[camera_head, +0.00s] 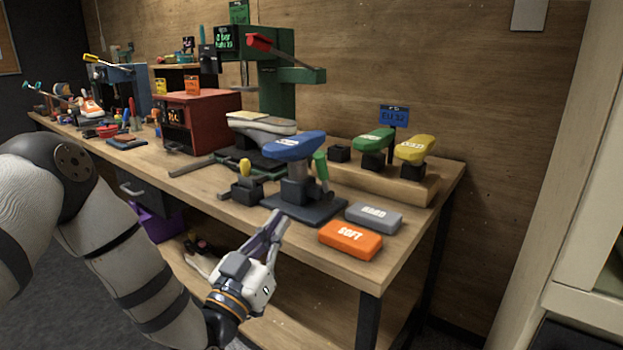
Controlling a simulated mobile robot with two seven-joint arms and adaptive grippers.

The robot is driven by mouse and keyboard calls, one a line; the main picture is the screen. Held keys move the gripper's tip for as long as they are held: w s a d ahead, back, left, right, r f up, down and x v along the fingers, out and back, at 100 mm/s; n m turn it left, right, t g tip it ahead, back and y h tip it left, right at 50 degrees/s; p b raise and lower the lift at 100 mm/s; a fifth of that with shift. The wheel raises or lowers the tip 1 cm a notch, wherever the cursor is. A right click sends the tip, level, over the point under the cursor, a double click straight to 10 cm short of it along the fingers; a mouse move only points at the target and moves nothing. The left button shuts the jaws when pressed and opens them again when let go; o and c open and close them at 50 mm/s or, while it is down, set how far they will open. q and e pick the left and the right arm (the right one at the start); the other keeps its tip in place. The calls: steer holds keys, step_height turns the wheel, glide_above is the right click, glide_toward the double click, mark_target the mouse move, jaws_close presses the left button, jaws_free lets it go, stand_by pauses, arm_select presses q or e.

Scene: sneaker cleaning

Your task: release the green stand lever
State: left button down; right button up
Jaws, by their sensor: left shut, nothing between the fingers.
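The stand (295,190) is on the workbench, with a dark base, a grey post and a blue shoe-shaped top (293,146). Its green lever (321,166) stands nearly upright at the right of the post, just below the blue top. My left gripper (275,222) is in front of the bench edge, below and left of the lever. Its fingers are together and empty, pointing up toward the stand's base, apart from the lever. Whether the fingertips touch the base cannot be told. My right gripper is not in view.
An orange SOFT block (350,240) and a grey HARD block (374,217) lie right of the stand. A small dark holder (247,190) is left of it. Green (374,141) and yellow (415,149) forms stand behind on a wooden riser. A green press (276,75) stands further back.

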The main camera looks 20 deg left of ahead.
mark_target(323, 175)
arm_select(q)
steer(key=shift+d, duration=0.1)
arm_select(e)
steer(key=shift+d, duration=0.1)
arm_select(q)
steer(key=x, duration=1.4)
steer(key=shift+b, duration=0.4)
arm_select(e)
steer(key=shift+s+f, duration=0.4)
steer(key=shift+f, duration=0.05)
arm_select(q)
steer(key=shift+w+r, duration=0.1)
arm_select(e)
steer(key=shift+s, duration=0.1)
